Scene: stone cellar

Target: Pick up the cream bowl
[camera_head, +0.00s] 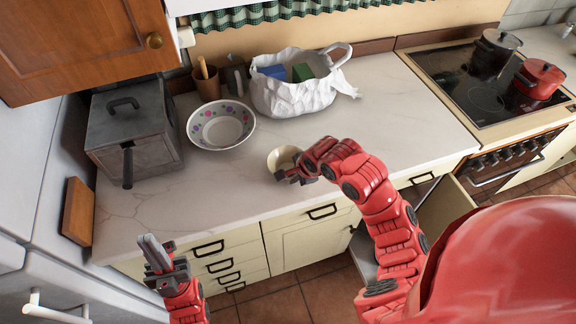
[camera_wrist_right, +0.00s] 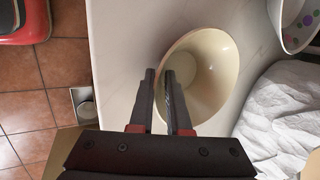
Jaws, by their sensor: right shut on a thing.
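The cream bowl (camera_head: 281,158) is on the marble counter near its front edge, partly hidden by my right gripper (camera_head: 291,173). In the right wrist view the cream bowl (camera_wrist_right: 212,75) has its near wall between the fingers of my right gripper (camera_wrist_right: 160,75). One finger is outside the bowl and the other is inside it. The right gripper is shut on the bowl's wall. My left gripper (camera_head: 154,250) is in front of the counter at the lower left, away from the bowl. Its fingers look close together, and whether they touch is unclear.
A white bowl with coloured dots (camera_head: 220,125) and a white bag (camera_head: 292,95) stand behind the cream bowl. A grey metal box (camera_head: 130,125) is at the left. A stove with pots (camera_head: 538,79) is at the right. The counter (camera_head: 400,125) is clear right of the bowl.

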